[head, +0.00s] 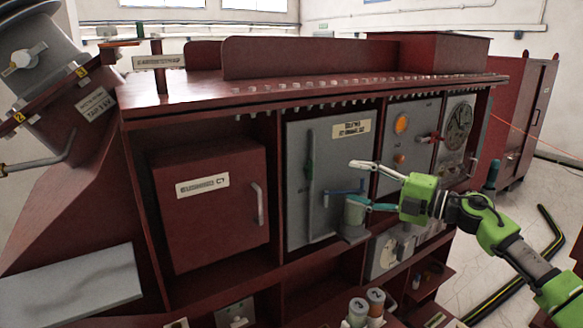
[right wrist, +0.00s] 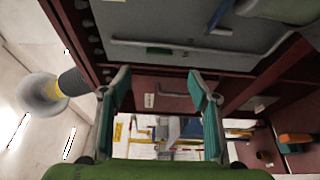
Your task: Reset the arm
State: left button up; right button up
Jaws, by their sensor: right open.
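My right arm reaches in from the right in the head view. Its green gripper (head: 358,184) is open, with its fingers spread in front of the grey door panel (head: 330,165) of the red cabinet. A blue lever (head: 346,192) and a small grey cylinder (head: 354,214) on a bracket show near the lower finger; I cannot tell whether it touches them. In the right wrist view the fingers (right wrist: 158,85) stand wide apart with nothing held between them. My left gripper is not in view.
The red cabinet has a closed red door (head: 210,205) on the left, with a silver handle. An orange lamp (head: 401,123) and a round gauge (head: 459,125) are on the right. A yellow-black floor strip (head: 545,235) lies on open floor farther right.

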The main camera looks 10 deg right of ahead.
jog(key=a+f+m+t+h, duration=0.3)
jog(key=a+f+m+t, duration=0.1)
jog(key=a+f+m, duration=0.35)
jog(key=s+f+m+g+h, duration=0.2)
jog(key=s+f+m+h, duration=0.35)
jog(key=f, duration=0.35)
jog(key=s+f+m+g+h, duration=0.1)
jog(key=s+f+m+h, duration=0.3)
jog(key=s+f+m, duration=0.4)
jog(key=s+a+f+m+g, duration=0.1)
jog(key=s+f+g, duration=0.35)
jog(key=s, duration=0.55)
jog(key=s+a+f+m+g, duration=0.1)
jog(key=s+f+g, duration=0.3)
jog(key=s, duration=0.5)
jog(key=s+a+f+m+g, duration=0.1)
jog(key=s+f+m+g, duration=0.1)
jog(key=s+f, duration=0.6)
jog(key=s+f+g+b, duration=0.2)
jog(key=s+f+b, duration=0.15)
jog(key=f, duration=2.45)
jog(key=s+d+f+b, duration=0.2)
jog(key=s+f, duration=1.5)
jog(key=f, duration=0.1)
jog(key=shift+s+d+n+g, duration=0.2)
jog(key=shift+d+n+g, duration=0.1)
jog(key=shift+n+g, duration=0.15)
jog(key=shift+f+y, duration=0.1)
jog(key=shift+y, duration=0.15)
